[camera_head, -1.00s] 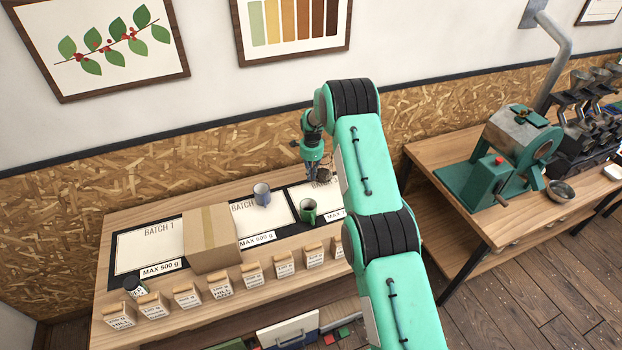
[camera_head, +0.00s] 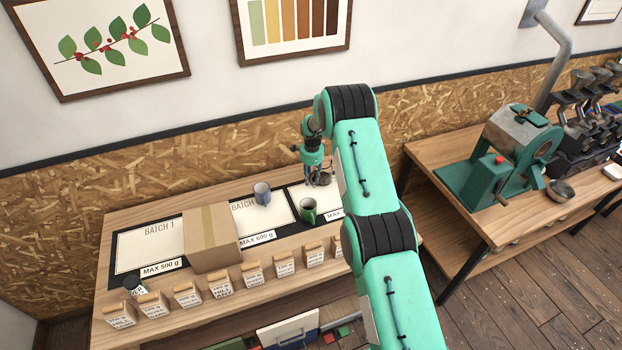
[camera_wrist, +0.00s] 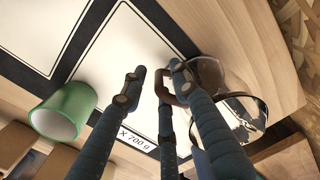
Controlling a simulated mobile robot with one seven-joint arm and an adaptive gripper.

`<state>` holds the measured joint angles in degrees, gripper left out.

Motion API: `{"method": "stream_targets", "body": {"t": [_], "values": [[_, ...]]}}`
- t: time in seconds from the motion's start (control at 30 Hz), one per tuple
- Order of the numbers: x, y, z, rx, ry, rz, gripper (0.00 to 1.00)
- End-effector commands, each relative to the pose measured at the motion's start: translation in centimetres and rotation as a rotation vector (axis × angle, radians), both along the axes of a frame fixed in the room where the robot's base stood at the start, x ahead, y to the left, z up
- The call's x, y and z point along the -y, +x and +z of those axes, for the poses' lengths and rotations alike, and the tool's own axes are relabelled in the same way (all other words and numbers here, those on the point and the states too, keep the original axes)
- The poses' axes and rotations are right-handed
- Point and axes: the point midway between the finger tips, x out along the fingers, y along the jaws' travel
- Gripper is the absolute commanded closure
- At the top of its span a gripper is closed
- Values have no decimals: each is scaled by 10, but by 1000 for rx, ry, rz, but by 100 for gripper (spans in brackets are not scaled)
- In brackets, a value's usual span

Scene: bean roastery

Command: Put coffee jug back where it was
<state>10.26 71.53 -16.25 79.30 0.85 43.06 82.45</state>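The coffee jug (camera_wrist: 228,95) is clear glass with a dark band and a brown handle (camera_wrist: 166,86). In the wrist view it is at the right, close to the Batch 3 mat's corner. In the head view the jug (camera_head: 323,179) is small and partly hidden by my arm. My gripper (camera_wrist: 152,82) has its fingers spread, with a visible gap between the left finger and the others. The right-hand fingers are close to the handle; whether they touch it is unclear. In the head view my gripper (camera_head: 309,184) is just left of the jug.
A cardboard box (camera_head: 210,238) and several paper bags (camera_head: 284,264) occupy the table. The Batch 1 mat (camera_head: 148,245) is bare. A roaster (camera_head: 500,165) stands on another table.

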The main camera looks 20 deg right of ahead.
Motion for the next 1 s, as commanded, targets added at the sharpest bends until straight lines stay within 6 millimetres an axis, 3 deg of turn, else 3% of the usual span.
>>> {"method": "stream_targets", "body": {"t": [0.47, 0.77, 1.0], "values": [[0, 0, 8, 1, 0, 0, 71], [0, -1, 37, 2, 0, 0, 71], [0, -2, 72, 2, 0, 0, 71]]}}
